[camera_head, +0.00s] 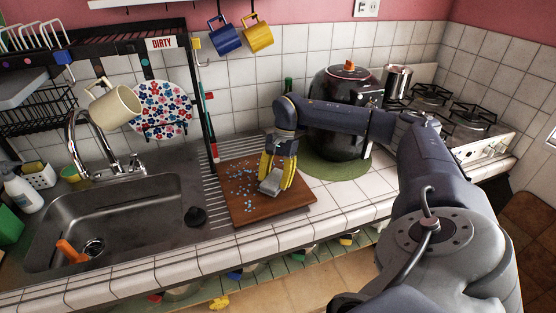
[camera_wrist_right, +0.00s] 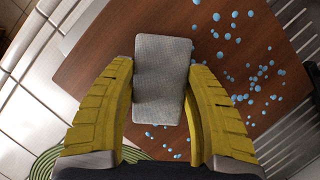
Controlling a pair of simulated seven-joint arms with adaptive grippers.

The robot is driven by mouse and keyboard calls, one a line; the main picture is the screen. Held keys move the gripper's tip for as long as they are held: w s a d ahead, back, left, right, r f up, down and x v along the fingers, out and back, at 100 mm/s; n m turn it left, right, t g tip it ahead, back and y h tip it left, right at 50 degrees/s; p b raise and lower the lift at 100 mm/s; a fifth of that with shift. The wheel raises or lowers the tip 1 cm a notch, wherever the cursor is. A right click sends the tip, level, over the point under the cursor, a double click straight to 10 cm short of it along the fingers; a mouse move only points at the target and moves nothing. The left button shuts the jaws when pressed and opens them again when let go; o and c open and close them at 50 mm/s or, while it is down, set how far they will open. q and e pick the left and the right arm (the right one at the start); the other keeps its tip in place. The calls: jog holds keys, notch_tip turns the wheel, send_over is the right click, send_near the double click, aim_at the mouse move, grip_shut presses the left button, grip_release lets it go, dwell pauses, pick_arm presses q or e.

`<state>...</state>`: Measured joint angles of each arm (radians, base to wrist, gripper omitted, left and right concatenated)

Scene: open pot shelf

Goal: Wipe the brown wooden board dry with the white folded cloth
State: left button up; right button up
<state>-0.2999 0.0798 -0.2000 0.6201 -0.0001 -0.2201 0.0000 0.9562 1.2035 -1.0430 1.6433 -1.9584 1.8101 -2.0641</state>
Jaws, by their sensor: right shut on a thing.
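The brown wooden board (camera_head: 265,211) lies on the counter beside the sink, partly over the ribbed drainer. Several small blue drops are scattered on it, mostly on its left and middle part in the head view. My right gripper (camera_head: 276,183) is over the board with its yellow fingers pointing down. It is shut on the white folded cloth (camera_wrist_right: 162,78), which looks light grey and is held between the two fingers. The cloth also shows in the head view (camera_head: 270,182), at or just above the board; contact is unclear. The wrist view shows drops beside the cloth. My left gripper is not in view.
A dark pot (camera_head: 335,140) stands on a green round mat (camera_head: 340,172) behind and right of the board. White tiled counter right of the board is clear.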

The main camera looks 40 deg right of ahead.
aim_at(266, 180)
jog(key=shift+w+a, duration=0.3)
jog(key=shift+a, duration=0.45)
jog(key=shift+w+a, duration=0.3)
jog(key=shift+a, duration=0.4)
jog(key=shift+w+a+f, duration=0.1)
jog(key=shift+w+a, duration=0.15)
jog(key=shift+a, duration=0.5)
jog(key=shift+w+a+r, duration=0.1)
jog(key=shift+w+a, duration=0.2)
jog(key=shift+a, duration=0.4)
jog(key=shift+w+a+f, duration=0.1)
jog(key=shift+w+a, duration=0.15)
jog(key=shift+a, duration=0.5)
jog(key=shift+w+a+r, duration=0.1)
jog(key=shift+w+a, duration=0.25)
jog(key=shift+a, duration=0.45)
jog(key=shift+w+a+r, duration=0.1)
jog(key=shift+w+a, duration=0.3)
jog(key=shift+a, duration=0.45)
jog(key=shift+w+a, duration=0.35)
jog(key=shift+a, duration=0.45)
jog(key=shift+w+d+f, duration=0.1)
jog(key=shift+w+d, duration=0.15)
jog(key=shift+w, duration=0.4)
jog(key=shift+w+d+f, duration=0.1)
jog(key=shift+w+d, duration=0.1)
jog(key=shift+w, duration=0.45)
jog(key=shift+d, duration=0.15)
